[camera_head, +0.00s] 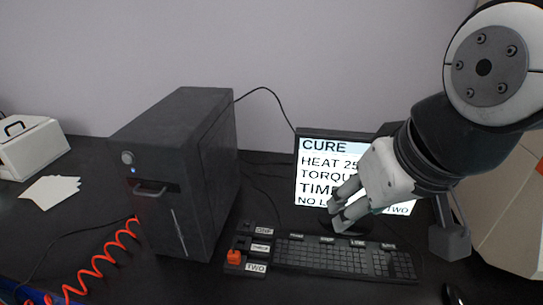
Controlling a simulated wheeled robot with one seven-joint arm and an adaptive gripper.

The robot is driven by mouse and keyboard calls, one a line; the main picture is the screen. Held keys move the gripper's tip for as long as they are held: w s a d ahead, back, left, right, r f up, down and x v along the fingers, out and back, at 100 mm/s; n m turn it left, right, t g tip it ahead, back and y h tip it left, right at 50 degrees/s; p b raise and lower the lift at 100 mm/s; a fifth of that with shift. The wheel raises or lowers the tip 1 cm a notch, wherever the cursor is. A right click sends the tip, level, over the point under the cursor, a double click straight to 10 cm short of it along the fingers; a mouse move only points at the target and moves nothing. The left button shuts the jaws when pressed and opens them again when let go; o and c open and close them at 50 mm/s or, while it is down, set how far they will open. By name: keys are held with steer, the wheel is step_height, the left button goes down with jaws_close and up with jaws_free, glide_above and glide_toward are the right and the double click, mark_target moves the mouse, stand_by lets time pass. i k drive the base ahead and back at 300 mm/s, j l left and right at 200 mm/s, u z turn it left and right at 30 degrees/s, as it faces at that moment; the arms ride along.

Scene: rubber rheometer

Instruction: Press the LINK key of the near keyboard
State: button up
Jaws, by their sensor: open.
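The near keyboard (335,262) is black and lies on the dark bench in front of the monitor. A row of small white labels runs along its back edge. The label that seems to read LINK (357,243) is right of the middle of that row; the print is small. My gripper (338,208) is open and empty. Its fingers point down and left, in front of the screen, and appear above the back edge of the keyboard, a little left of the LINK label. They seem apart from the keys, but the exact height is hard to tell.
The monitor (318,165) stands behind my gripper, showing CURE text. A tall black case (190,170) stands left. A small block with an orange piece (234,257) and a TWO label sits left of the keyboard. A red coiled cable (97,262) and white papers (50,190) lie further left.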

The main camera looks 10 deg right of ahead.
mark_target(360, 243)
steer(key=k+j+z, duration=0.15)
steer(key=z, duration=0.2)
steer(key=k+j+z, duration=0.1)
steer(key=z, duration=0.2)
steer(key=l+u, duration=0.2)
steer(key=l, duration=0.25)
steer(key=k+l+u, duration=0.2)
steer(key=l, duration=0.2)
steer(key=i, duration=0.05)
